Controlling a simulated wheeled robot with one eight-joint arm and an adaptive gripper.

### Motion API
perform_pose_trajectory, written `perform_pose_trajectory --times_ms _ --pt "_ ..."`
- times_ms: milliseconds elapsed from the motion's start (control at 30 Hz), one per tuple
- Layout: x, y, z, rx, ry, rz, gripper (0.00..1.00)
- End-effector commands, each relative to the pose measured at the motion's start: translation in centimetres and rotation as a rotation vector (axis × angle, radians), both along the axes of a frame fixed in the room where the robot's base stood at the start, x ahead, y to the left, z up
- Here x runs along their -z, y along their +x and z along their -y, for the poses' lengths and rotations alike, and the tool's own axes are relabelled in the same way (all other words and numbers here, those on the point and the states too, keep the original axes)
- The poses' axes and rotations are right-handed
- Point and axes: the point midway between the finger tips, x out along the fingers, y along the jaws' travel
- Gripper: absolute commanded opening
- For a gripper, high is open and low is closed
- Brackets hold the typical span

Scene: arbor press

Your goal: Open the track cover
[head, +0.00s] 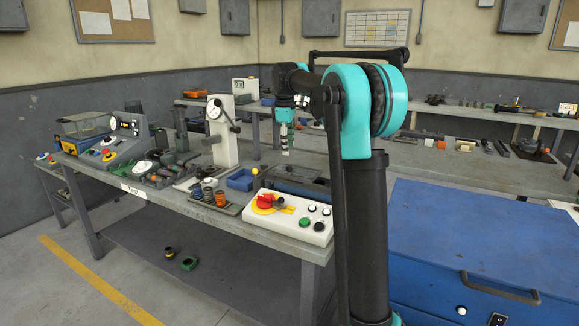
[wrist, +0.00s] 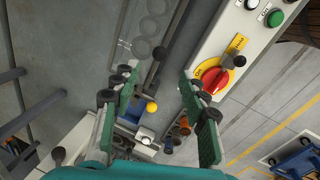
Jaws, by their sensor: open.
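The track cover (head: 297,181) is a long, dark, see-through lid on the bench, behind the control box in the head view. In the wrist view the cover (wrist: 143,35) shows at the top, with round shapes visible through it. It seems to lie down over the track; its hinge and edges are hard to make out. My gripper (head: 286,145) hangs above the cover in the head view, apart from it. In the wrist view my gripper (wrist: 157,76) has its two green-padded fingers wide apart, with nothing held between them.
A white control box (head: 288,222) with a red-and-yellow switch and several buttons stands at the bench's front. A blue bin (head: 241,181) and yellow ball (head: 255,171) are left of the cover. The white press (head: 222,135) rises behind. A blue cabinet (head: 480,240) stands right.

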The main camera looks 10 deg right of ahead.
Motion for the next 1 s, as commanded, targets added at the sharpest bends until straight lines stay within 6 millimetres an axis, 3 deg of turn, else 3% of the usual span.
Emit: perform_pose_trajectory --times_ms 300,500,900,1000 --pt "6.0 1.1 0.5 0.001 0.000 0.000 0.44" --pt "8.3 1.5 0.7 0.001 0.000 0.000 0.44" --pt "9.1 1.6 0.8 0.001 0.000 0.000 0.44" --pt "9.1 1.6 0.8 0.001 0.000 0.000 0.34"
